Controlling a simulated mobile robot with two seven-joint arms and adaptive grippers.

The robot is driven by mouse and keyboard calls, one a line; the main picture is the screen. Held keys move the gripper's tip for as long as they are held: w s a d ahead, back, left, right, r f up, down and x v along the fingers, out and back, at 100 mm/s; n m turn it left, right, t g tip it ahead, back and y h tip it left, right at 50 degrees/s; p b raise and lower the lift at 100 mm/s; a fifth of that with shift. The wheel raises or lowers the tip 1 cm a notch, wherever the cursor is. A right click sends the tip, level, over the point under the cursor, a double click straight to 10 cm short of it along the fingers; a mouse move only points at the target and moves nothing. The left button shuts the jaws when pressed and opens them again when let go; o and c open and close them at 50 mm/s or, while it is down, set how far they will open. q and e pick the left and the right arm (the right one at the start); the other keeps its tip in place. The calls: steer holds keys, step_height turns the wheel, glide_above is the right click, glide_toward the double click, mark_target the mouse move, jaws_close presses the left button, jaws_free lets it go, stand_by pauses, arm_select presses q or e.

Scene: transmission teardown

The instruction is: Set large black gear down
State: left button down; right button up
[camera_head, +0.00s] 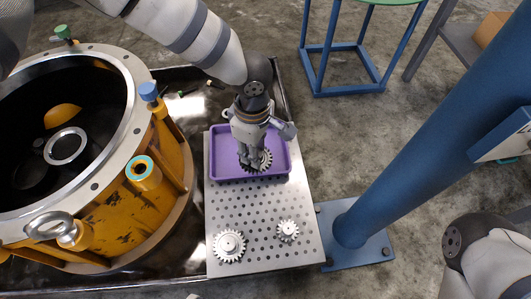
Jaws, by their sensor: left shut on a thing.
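The large black gear (263,161) is at the fingertips of my left gripper (252,160), over the purple tray (222,168). My left gripper points down and is shut on the gear, with its fingers covering part of it. The gear looks close to the tray's floor; I cannot tell whether it touches. My right arm shows at the lower right edge, but its gripper is out of the frame.
The tray sits on a perforated metal plate (262,222). Two silver gears, a larger one (229,246) and a smaller one (288,231), lie on its front part. A yellow transmission housing (120,210) stands at left, a blue post (420,130) at right.

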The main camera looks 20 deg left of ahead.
mark_target(267, 152)
arm_select(q)
steer(key=w+f+b, duration=0.1)
steer(key=w+f, duration=0.1)
steer(key=w+d+f+b, duration=0.1)
steer(key=w+f+b, duration=0.1)
steer(key=f, duration=0.1)
steer(key=shift+w+d+f, duration=0.1)
steer(key=shift+w+f, duration=0.2)
steer(key=shift+w, duration=0.05)
steer(key=shift+w+d+f+b, duration=0.15)
steer(key=shift+w+f+b, duration=0.25)
steer(key=shift+w+b, duration=0.1)
steer(key=shift+f+b, duration=0.55)
steer(key=shift+f, duration=1)
steer(key=c, duration=1.2)
jaws_free()
arm_select(e)
steer(key=shift+g, duration=0.5)
steer(key=f, duration=0.2)
steer(key=s+f, duration=0.1)
steer(key=f, duration=0.1)
steer(key=shift+s+f, duration=0.15)
steer(key=shift+s, duration=0.05)
